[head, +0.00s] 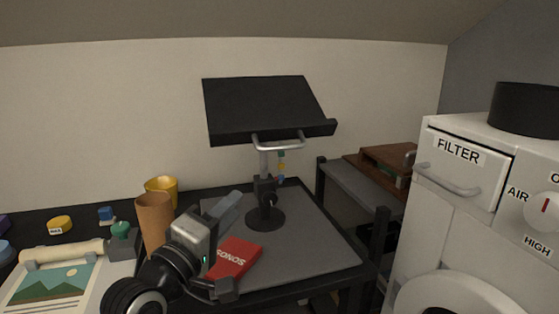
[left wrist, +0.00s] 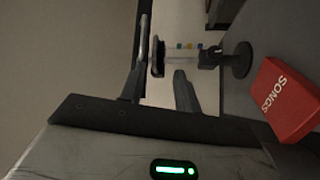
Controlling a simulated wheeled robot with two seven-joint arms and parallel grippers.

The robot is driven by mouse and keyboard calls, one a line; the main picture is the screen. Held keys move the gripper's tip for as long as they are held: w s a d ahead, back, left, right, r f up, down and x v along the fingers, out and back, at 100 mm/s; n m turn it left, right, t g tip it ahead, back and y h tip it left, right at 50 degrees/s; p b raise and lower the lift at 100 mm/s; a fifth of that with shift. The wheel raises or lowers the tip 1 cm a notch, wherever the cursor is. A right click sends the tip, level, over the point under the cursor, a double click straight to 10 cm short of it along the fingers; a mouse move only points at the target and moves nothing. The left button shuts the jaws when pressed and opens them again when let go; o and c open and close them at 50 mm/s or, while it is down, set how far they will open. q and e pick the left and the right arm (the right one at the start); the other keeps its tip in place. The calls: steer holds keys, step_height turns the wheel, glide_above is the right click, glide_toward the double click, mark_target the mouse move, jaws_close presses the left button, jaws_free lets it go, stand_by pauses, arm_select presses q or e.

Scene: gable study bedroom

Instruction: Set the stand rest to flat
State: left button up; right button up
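The stand rest (head: 262,108) is a black panel with a front lip, tilted with its back edge higher. A silver bar handle (head: 278,147) sits below its lip. Its post rises from a round black base (head: 266,220) on the grey table. My left gripper (head: 232,250) is open and empty, in front of and below the rest, apart from it. In the left wrist view the open fingers (left wrist: 162,50) frame the upper post region, and the stand base (left wrist: 240,60) shows beyond. My right gripper is not in view.
A red book marked SONGS (head: 236,258) lies near my left gripper. A brown cup (head: 154,222) and a yellow cup (head: 162,188) stand to the left. A white cabinet marked FILTER (head: 470,185) stands at right. The table right of the stand is clear.

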mark_target(275, 150)
arm_select(q)
steer(key=shift+n+h, duration=0.3)
steer(key=shift+h, duration=0.2)
steer(key=r+x, duration=0.1)
steer(key=x, duration=0.4)
steer(key=r+x, duration=0.1)
steer(key=x, duration=0.5)
steer(key=r+x, duration=0.1)
steer(key=x, duration=0.5)
steer(key=shift+s+a, duration=0.1)
steer(key=shift+s, duration=0.15)
steer(key=shift+p, duration=0.3)
jaws_close()
